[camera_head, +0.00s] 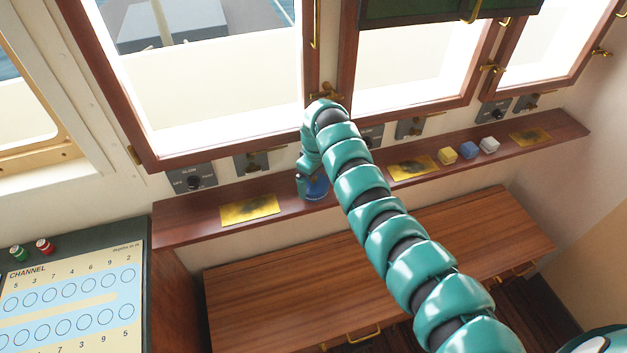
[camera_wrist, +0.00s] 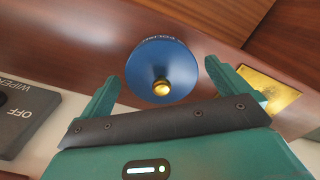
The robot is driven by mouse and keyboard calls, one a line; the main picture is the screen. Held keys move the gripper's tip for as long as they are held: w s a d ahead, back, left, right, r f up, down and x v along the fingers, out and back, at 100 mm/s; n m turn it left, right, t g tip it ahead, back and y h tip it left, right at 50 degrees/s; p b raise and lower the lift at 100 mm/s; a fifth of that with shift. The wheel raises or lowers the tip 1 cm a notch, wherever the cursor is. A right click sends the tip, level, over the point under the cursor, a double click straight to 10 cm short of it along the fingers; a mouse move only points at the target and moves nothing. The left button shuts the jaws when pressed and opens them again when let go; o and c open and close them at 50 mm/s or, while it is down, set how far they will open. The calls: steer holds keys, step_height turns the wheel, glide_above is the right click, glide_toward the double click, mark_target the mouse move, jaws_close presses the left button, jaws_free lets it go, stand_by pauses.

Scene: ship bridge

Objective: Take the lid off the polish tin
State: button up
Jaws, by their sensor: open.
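The polish tin (camera_wrist: 147,68) is round and blue with a brass knob (camera_wrist: 161,87) at the centre of its lid. It stands on the wooden ledge under the windows, and part of its blue side shows in the head view (camera_head: 316,190). My gripper (camera_wrist: 167,78) is open, its two teal fingers apart on either side of the tin in the wrist view. I cannot tell whether either finger touches it. The lid appears to be on the tin. In the head view my arm hides part of the tin.
Brass plates lie on the ledge (camera_head: 185,225), one left of the tin (camera_head: 250,209) and others to the right (camera_head: 412,167). Yellow (camera_head: 447,156), blue (camera_head: 468,150) and white (camera_head: 489,145) blocks stand farther right. A wiper switch panel (camera_wrist: 25,112) is on the wall behind.

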steer(key=c, duration=0.7)
steer(key=shift+c, duration=0.2)
steer(key=shift+r+b, duration=0.75)
steer(key=shift+b, duration=0.3)
steer(key=s+a+r+b, duration=0.4)
steer(key=s+a+r, duration=0.1)
steer(key=s+r, duration=0.3)
steer(key=shift+s+a+r+b, duration=0.2)
steer(key=shift+r+b, duration=0.1)
steer(key=shift+r, duration=0.5)
steer(key=shift+b, duration=0.45)
